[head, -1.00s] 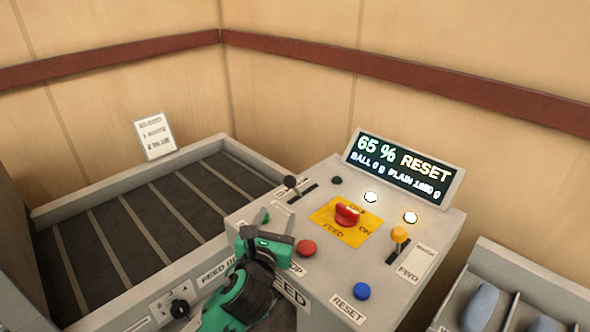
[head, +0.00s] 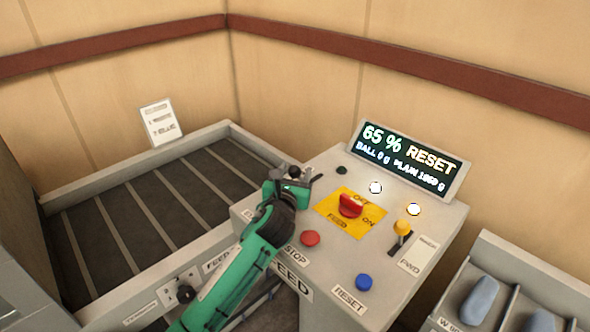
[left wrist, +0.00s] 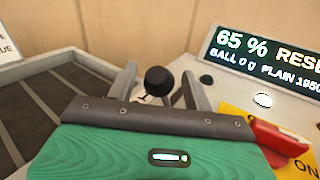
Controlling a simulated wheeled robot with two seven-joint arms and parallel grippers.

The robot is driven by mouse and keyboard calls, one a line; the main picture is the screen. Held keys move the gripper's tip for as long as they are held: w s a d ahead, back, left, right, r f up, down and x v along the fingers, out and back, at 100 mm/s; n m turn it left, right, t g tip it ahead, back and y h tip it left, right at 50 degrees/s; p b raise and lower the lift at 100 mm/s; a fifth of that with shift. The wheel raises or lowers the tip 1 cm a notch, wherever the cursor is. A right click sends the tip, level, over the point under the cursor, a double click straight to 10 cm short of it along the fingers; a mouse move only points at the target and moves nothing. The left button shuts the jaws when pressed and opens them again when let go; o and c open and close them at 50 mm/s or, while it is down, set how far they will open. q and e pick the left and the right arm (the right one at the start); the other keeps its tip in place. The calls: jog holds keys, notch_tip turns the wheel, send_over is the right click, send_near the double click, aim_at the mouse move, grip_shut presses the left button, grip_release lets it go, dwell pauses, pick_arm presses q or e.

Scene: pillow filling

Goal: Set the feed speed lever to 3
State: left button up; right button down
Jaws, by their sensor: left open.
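A lever with a round black knob (head: 294,171) stands at the panel's back left corner; its slot and label are mostly hidden by my gripper. My left gripper (head: 298,180) is at this lever. In the left wrist view the black knob (left wrist: 158,80) shows between the two open grey fingers (left wrist: 158,88), with a gap on each side. I cannot tell the lever's setting. The grey control panel (head: 330,255) has a display (head: 410,160) reading 65 % and RESET. My right gripper is out of view.
A red knob (head: 351,205) on a yellow plate, a yellow-knobbed lever (head: 402,228), a red button (head: 310,238) and a blue button (head: 364,282) share the panel. A slatted conveyor (head: 150,215) lies left; a grey bin (head: 560,290) stands right.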

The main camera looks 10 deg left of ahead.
pick_arm(q)
jog(key=shift+w, duration=0.35)
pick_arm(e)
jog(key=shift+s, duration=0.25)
pick_arm(q)
jog(key=shift+c, duration=0.4)
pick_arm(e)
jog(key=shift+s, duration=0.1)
